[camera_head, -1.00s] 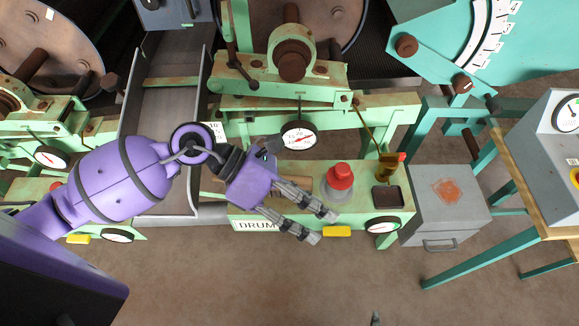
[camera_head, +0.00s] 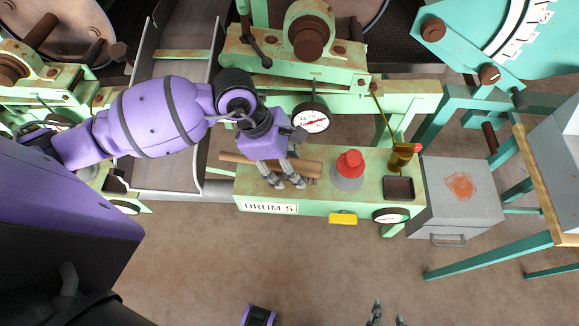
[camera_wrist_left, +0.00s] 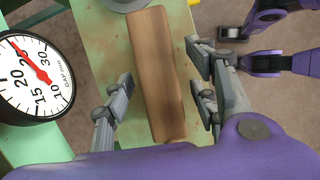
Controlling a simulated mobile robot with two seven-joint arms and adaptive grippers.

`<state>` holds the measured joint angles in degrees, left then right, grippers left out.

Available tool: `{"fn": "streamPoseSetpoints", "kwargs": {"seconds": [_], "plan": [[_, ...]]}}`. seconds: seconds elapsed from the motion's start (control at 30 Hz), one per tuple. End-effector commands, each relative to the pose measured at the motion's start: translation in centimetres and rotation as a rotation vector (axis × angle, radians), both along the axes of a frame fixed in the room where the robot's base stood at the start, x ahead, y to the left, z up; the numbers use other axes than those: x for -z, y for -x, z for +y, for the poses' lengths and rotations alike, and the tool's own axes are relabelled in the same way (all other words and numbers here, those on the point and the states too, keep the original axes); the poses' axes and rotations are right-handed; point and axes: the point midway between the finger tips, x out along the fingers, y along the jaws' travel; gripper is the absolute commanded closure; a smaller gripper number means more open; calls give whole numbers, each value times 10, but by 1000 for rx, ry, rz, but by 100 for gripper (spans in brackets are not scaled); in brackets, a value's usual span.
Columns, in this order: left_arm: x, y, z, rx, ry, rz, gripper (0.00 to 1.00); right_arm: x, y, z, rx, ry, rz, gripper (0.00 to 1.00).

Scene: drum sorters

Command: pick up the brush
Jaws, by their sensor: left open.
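The brush (camera_head: 310,168) shows as a long brown wooden bar lying on the green bench top of the DRUM 5 station; no bristles are visible. It also fills the middle of the left wrist view (camera_wrist_left: 155,75). My left gripper (camera_head: 287,182) is over the brush and hides its middle in the head view. In the left wrist view its fingers (camera_wrist_left: 160,90) are open, one set on each side of the brush, with gaps showing. Of my right gripper, only the fingertips (camera_head: 387,317) show at the bottom edge of the head view.
A red button on a grey base (camera_head: 349,170) stands right of the brush. A brown pot with a red-topped handle (camera_head: 402,158) and a dark tray (camera_head: 398,188) are farther right. A round dial (camera_head: 312,119) hangs behind.

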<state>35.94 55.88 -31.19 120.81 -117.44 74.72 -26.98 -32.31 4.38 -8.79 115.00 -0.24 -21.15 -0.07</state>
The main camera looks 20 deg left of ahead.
Motion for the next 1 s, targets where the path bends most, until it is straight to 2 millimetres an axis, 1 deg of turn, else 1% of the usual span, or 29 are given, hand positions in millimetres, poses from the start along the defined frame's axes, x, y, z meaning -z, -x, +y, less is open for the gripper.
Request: {"fn": "streamPoseSetpoints", "kwargs": {"seconds": [0.2,0.6,0.87,1.0], "plan": [[1,0,-1,0,1,0,47,1,1,0,-1,-1,1,60],[0,0,0,0,1,0,99,1,1,1,-1,-1,3,60],[-1,-1,-1,0,2,-1,100,1,1,1,-1,-1,3,60],[-8,-1,-1,0,2,-4,100,1,1,1,-1,-1,3,60]]}}
